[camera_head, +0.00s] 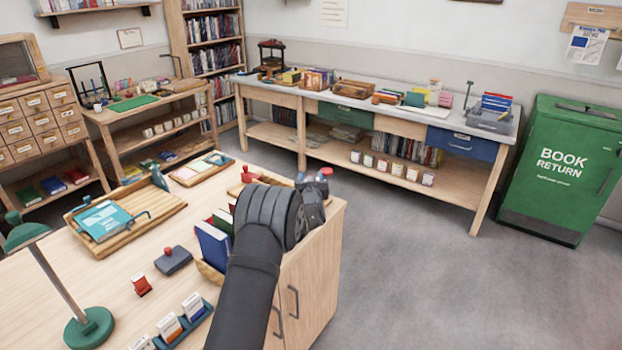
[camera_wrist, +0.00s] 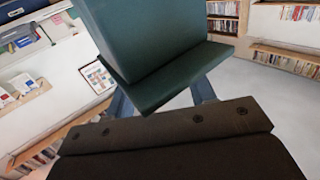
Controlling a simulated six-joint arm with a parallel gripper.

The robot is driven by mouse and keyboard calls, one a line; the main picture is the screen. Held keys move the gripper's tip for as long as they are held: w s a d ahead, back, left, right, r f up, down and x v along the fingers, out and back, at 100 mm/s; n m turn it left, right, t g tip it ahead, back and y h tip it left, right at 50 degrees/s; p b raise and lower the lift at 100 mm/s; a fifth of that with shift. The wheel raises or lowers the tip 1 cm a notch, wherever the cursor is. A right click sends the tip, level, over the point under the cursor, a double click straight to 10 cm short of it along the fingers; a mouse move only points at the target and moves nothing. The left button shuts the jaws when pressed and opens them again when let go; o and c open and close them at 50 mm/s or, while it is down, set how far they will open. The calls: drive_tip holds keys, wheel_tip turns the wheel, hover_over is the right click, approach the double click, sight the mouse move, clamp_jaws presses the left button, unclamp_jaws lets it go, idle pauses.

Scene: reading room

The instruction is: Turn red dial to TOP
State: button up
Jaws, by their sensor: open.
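I cannot surely make out the red dial in either view. A small red piece (camera_head: 327,171) shows just beyond my gripper (camera_head: 313,193) at the far right corner of the wooden desk (camera_head: 60,275); whether it is the dial is too small to tell. My arm covers part of the desk there. My gripper is open, its tips largely hidden behind the wrist in the head view. In the wrist view, a large dark green block (camera_wrist: 150,50) fills the upper middle, between the grey-blue fingers (camera_wrist: 163,97); I cannot tell what it is.
The desk holds a green lamp (camera_head: 90,325), a wooden tray (camera_head: 165,212), a dark stamp (camera_head: 174,262), a small red item (camera_head: 141,287) and upright blue books (camera_head: 212,245) beside my arm. Open floor (camera_head: 420,270) lies to the right, before a green book-return bin (camera_head: 560,170).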

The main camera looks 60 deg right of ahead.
drive_tip(key=c, duration=0.9)
drive_tip(key=shift+c, duration=0.2)
idle(0.3)
drive_tip(key=o, duration=0.9)
drive_tip(key=shift+o, duration=0.2)
drive_tip(key=shift+s, duration=0.1)
drive_tip(key=v, duration=1.7)
drive_tip(key=shift+a, duration=0.2)
drive_tip(key=shift+o, duration=0.2)
